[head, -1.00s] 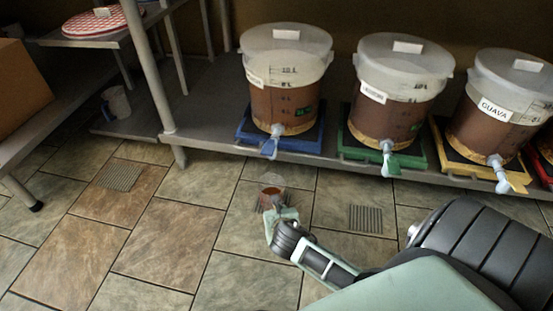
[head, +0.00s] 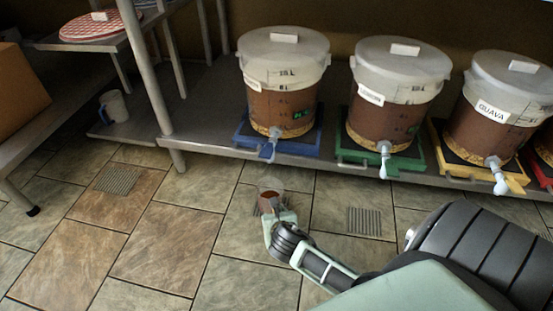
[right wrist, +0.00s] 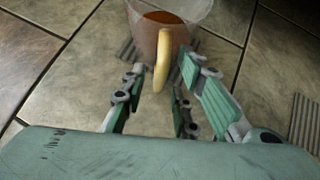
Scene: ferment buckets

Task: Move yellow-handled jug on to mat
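A clear jug (head: 271,200) holding brown-red liquid is at the tips of my right gripper (head: 279,221), above the floor and in front of the blue-stand bucket. In the right wrist view, its yellow handle (right wrist: 162,62) stands between the fingers of my right gripper (right wrist: 168,84), which look closed around it; exact contact is hard to see. The jug looks about upright. A round red-and-white checkered mat (head: 82,29) lies on a raised metal table at upper left, with a small white card on it. My left gripper is not in view.
Lidded buckets with taps stand on blue (head: 241,141), green (head: 343,151) and yellow (head: 444,166) stands along a low shelf. Another jug (head: 114,106) stands on the lower shelf at left. A metal post (head: 150,75) rises between mat and buckets. Floor is open.

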